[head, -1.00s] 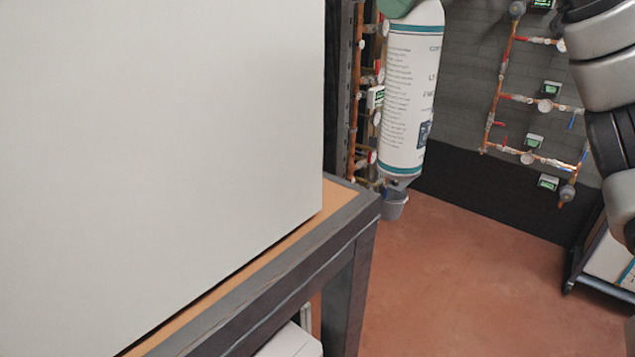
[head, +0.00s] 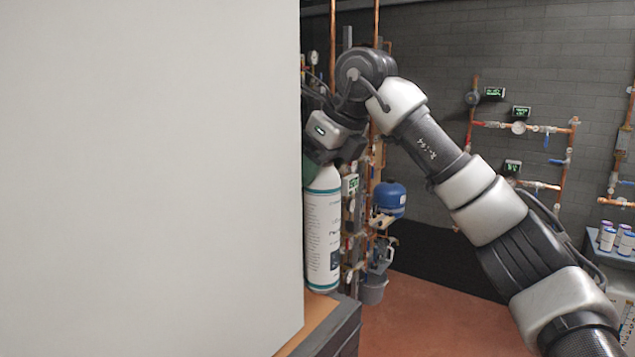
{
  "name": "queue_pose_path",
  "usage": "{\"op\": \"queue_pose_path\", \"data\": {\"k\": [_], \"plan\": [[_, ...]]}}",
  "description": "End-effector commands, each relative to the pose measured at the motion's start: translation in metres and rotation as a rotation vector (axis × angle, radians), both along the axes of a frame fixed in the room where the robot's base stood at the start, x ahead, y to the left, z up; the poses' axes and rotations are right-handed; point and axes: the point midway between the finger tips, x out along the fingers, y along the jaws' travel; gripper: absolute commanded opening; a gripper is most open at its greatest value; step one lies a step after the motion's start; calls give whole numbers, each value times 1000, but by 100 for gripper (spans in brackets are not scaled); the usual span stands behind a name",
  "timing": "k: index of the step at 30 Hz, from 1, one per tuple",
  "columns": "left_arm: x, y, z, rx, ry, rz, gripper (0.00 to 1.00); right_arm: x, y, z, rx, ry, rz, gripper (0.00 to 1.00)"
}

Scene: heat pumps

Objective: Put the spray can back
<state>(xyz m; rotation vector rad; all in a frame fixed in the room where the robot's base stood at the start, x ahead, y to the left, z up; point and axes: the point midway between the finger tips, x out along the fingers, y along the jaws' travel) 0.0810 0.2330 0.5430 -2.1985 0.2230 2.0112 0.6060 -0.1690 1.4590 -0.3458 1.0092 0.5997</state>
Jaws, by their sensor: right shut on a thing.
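The spray can (head: 322,228) is white with teal bands and dark print. It is upright at the corner of the wooden-topped table (head: 318,328), just past the large white box. Its base looks to be at the table top; I cannot tell whether it touches. My left gripper is not in view.
The large white box (head: 150,180) fills the left side and hides most of the table. Copper pipes with valves and gauges (head: 518,127), a blue tank (head: 390,197) and a grey bucket (head: 373,290) are behind. Several small cans (head: 607,238) stand at right. The floor (head: 430,318) is clear.

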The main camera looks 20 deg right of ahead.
Motion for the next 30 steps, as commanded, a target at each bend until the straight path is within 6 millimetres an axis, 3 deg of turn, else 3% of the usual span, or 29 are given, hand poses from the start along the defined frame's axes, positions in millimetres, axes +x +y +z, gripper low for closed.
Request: {"op": "queue_pose_path", "data": {"k": [9, 21, 22, 26, 30], "plan": [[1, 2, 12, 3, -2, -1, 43, 0, 0, -37, 0, 1, 1, 2], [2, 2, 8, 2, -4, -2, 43, 0, 0, -44, 1, -1, 0, 2], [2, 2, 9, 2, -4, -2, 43, 0, 0, -43, -1, 1, 0, 68], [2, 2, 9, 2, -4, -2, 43, 0, 0, -43, -1, 2, 1, 88], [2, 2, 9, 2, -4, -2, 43, 0, 0, -43, -1, 2, 1, 89]]}}
